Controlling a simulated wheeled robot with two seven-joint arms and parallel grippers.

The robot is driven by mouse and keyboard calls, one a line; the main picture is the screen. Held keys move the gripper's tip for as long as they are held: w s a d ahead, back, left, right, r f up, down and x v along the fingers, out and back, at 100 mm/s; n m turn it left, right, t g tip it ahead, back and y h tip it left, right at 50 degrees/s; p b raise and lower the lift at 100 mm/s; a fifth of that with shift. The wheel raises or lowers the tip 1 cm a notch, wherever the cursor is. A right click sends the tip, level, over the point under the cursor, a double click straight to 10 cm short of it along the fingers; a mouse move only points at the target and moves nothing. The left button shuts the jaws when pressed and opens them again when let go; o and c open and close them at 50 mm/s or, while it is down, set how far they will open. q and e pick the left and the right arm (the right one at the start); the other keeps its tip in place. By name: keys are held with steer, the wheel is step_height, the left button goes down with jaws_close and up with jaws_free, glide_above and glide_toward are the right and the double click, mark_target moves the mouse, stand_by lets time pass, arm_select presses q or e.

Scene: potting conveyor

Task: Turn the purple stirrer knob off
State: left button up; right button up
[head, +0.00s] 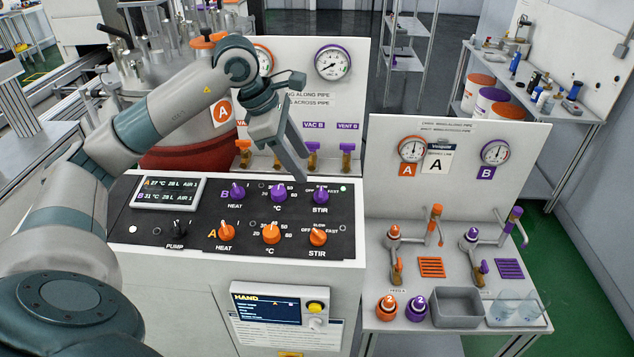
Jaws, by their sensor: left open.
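The purple stirrer knob (321,196) is at the right end of the upper row on the black control panel (150,217), above a "STIR" label. A small green light (343,188) is lit just right of and above it. My left gripper (296,177) is open and empty, pointing down over the panel. Its fingertips are just left of and above the purple stirrer knob, near the purple °C knob (278,194). I cannot tell whether they touch anything. My right gripper is not in view.
A purple heat knob (238,193) sits further left in that row. Orange heat (227,230), °C (271,233) and stir (318,237) knobs sit below. An upright board with gauges and valves rises behind the panel. A tap bench (460,318) stands to the right.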

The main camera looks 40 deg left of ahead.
mark_target(319, 191)
arm_select(q)
steer(key=p+x, duration=0.3)
steer(key=x, duration=0.5)
steer(key=shift+w+d+f, duration=0.1)
steer(key=shift+d, duration=0.05)
steer(key=shift+p+x, duration=0.4)
steer(key=shift+x, duration=0.45)
steer(key=c, duration=1.1)
